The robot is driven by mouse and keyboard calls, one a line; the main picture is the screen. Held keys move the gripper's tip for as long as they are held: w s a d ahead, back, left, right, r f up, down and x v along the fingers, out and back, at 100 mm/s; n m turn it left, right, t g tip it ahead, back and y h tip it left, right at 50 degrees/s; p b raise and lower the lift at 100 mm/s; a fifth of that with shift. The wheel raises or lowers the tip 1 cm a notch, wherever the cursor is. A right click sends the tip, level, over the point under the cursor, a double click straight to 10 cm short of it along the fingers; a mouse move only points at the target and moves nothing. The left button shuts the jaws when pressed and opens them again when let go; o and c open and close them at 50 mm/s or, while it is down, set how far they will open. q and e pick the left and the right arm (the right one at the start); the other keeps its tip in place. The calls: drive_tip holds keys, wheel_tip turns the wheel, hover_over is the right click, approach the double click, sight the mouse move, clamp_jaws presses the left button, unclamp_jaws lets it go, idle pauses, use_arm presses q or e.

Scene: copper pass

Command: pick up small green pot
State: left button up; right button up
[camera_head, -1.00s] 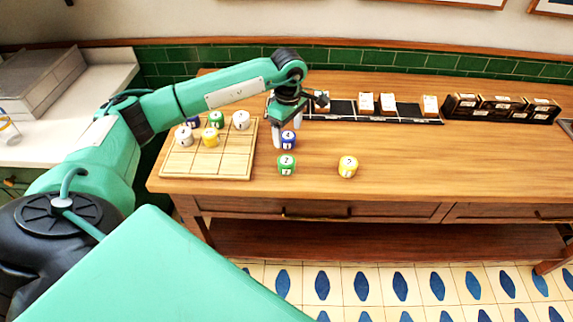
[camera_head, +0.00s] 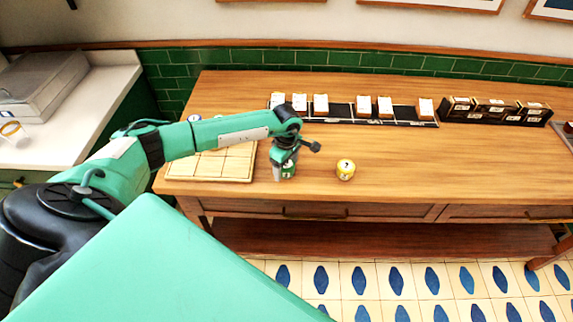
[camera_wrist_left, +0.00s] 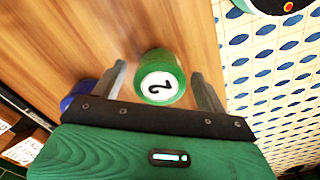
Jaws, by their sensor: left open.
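The small green pot (camera_head: 289,170) stands near the table's front edge, partly hidden by my left gripper (camera_head: 283,176) in the head view. In the left wrist view, the green pot (camera_wrist_left: 162,57) shows a white top with a 2. My left gripper (camera_wrist_left: 158,74) is open above it, with one finger to each side of the pot and gaps visible. A blue pot (camera_wrist_left: 76,92) lies just outside the left finger in the wrist view. My right gripper is not in view.
A yellow pot (camera_head: 345,171) stands to the right on the wooden table (camera_head: 420,165). A gridded wooden board (camera_head: 210,168) lies to the left, its pots mostly hidden by my arm. A black rack (camera_head: 340,109) with white-topped boxes runs along the back.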

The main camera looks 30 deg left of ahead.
use_arm(q)
drive_tip(key=shift+f, duration=0.2)
drive_tip(key=c, duration=1.1)
drive_tip(key=shift+c, duration=0.2)
drive_tip(key=shift+r, duration=0.15)
